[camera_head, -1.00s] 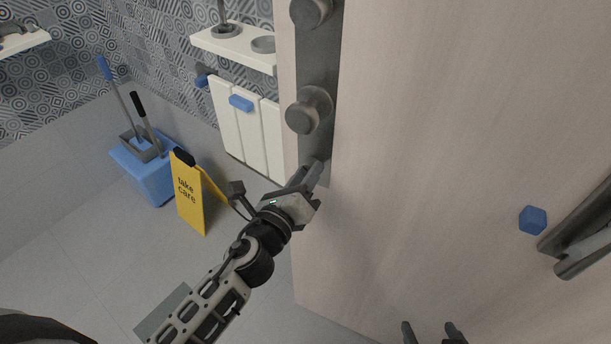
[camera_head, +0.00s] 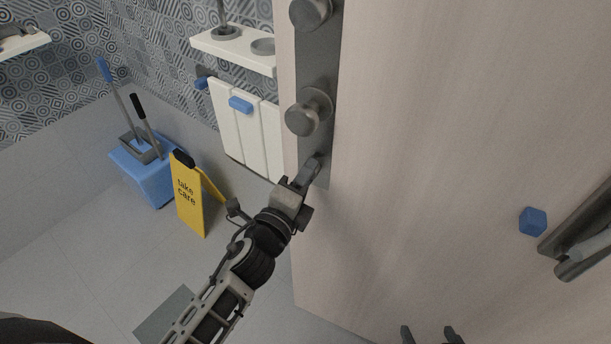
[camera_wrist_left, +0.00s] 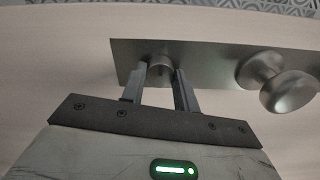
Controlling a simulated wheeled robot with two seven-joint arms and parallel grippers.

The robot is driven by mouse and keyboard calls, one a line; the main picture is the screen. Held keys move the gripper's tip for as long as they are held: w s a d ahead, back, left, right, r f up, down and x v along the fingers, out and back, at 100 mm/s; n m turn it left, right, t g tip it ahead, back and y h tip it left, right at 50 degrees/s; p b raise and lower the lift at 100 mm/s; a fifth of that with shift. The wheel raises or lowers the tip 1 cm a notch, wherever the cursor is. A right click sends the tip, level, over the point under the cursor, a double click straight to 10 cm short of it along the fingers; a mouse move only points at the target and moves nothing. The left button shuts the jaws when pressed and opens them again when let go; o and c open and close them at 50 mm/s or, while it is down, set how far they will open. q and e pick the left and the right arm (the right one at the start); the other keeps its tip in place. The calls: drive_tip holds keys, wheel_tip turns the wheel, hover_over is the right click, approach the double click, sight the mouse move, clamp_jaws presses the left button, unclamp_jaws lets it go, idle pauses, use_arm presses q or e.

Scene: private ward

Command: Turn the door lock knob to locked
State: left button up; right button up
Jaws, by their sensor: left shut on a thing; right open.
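The pale wooden door (camera_head: 440,130) carries a grey metal plate (camera_head: 318,70) along its left edge. At the plate's lower end is the small lock knob, mostly hidden by my left gripper (camera_head: 311,170) in the head view. In the left wrist view the lock knob (camera_wrist_left: 160,66) sits between the two fingers of my left gripper (camera_wrist_left: 160,80), which is shut on it. The knob's exact turn angle cannot be told. My right gripper (camera_head: 428,335) is open and empty at the bottom edge of the head view, in front of the door.
Two larger round knobs, a middle one (camera_head: 308,112) and a top one (camera_head: 311,12), sit above on the plate. A yellow sign (camera_head: 188,200) and blue bucket (camera_head: 150,175) stand on the floor left.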

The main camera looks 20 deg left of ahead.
idle(0.4)
use_arm(q)
drive_tip(key=o, duration=1)
use_arm(e)
drive_tip(key=shift+w, duration=0.1)
use_arm(q)
drive_tip(key=shift+s+a+b, duration=0.4)
drive_tip(key=shift+s+b, duration=0.25)
drive_tip(key=shift+s, duration=2)
drive_tip(key=shift+s+a+b, duration=0.4)
drive_tip(key=shift+s+b, duration=0.2)
drive_tip(key=shift+s, duration=2)
drive_tip(key=shift+s+a+b, duration=0.4)
drive_tip(key=shift+s+b, duration=0.25)
drive_tip(key=shift+s, duration=2)
use_arm(e)
drive_tip(key=shift+w+a+f+y, duration=0.1)
drive_tip(key=shift+a+f+y, duration=0.2)
drive_tip(key=shift+a+f, duration=0.15)
drive_tip(key=shift+d+f, duration=0.1)
drive_tip(key=shift+f, duration=0.05)
